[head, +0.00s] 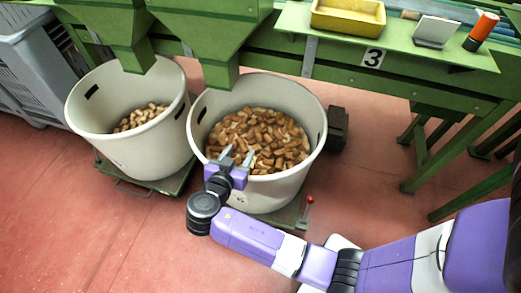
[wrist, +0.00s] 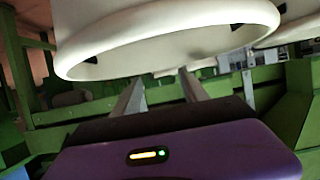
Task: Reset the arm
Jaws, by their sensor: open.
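My purple arm reaches in from the right in the head view. My gripper (head: 236,155) is at the near rim of the right white bin (head: 318,153), with its two grey fingers apart and nothing seen between them. The fingers overlap the rim and the stoppers in this view; I cannot tell how far above them they are. Many brown cork stoppers (head: 262,135) fill part of that bin. In the wrist view my gripper (wrist: 160,85) shows its two fingers spread, with a white bin rim (wrist: 170,55) across the top.
A second white bin (head: 145,152) with fewer corks stands at left. Green chutes hang above both bins. A green bench (head: 440,55) marked 3 carries a yellow tray (head: 348,17) and an orange-and-black cylinder (head: 481,32). A grey crate (head: 30,70) is far left. The red floor in front is mostly clear.

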